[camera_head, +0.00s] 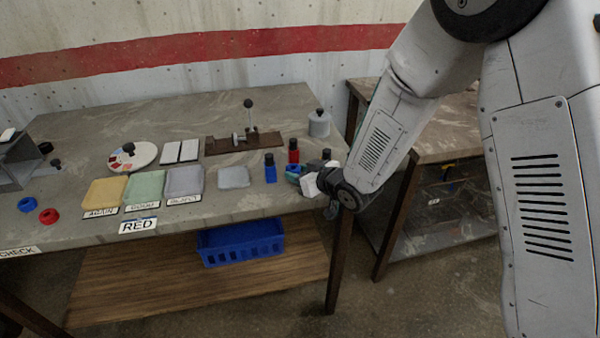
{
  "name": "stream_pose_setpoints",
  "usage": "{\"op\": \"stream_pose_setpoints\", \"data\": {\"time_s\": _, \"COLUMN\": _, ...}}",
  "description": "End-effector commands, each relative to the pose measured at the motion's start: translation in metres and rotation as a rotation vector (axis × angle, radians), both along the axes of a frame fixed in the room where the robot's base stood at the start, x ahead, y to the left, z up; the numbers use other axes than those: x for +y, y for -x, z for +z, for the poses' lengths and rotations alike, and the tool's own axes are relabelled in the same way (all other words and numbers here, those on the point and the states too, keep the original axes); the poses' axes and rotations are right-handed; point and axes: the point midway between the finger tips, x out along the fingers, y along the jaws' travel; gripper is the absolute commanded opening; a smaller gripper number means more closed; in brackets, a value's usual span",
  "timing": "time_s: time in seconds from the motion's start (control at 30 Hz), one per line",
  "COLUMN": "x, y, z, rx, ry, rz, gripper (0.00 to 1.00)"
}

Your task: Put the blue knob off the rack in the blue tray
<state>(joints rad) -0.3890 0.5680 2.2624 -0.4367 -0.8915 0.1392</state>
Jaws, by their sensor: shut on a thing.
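My gripper (302,178) is at the right front edge of the table, low over its top. It is shut on a small blue and teal piece (292,171), partly hidden by the fingers; I cannot tell for sure that this is the blue knob. A blue bottle-like piece with a black top (270,170) stands just left of it. A blue tray-like crate (240,244) with slotted sides is on the wooden shelf under the table. A pale blue-grey tray (184,182) lies on the table behind a card that seems to read REJECT.
A red black-topped piece (293,152) and a grey canister (319,124) stand behind my gripper. A yellow tray (104,193), a green tray (145,188) and a pale tray (233,178) lie leftward.

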Motion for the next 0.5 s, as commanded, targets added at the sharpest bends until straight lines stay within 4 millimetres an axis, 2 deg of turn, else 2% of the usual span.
{"op": "stream_pose_setpoints", "data": {"time_s": 0.17, "x": -0.0006, "y": -0.0001, "z": -0.0025, "rx": 0.001, "ry": 0.000, "rz": -0.001, "gripper": 0.14}}
{"op": "stream_pose_setpoints", "data": {"time_s": 0.2, "x": -0.0007, "y": -0.0002, "z": -0.0026, "rx": 0.001, "ry": 0.000, "rz": -0.001, "gripper": 0.42}}
{"op": "stream_pose_setpoints", "data": {"time_s": 0.23, "x": -0.0006, "y": -0.0002, "z": -0.0024, "rx": 0.000, "ry": 0.000, "rz": -0.001, "gripper": 0.46}}
{"op": "stream_pose_setpoints", "data": {"time_s": 0.5, "x": -0.0008, "y": -0.0002, "z": -0.0017, "rx": 0.000, "ry": 0.000, "rz": -0.001, "gripper": 0.46}}
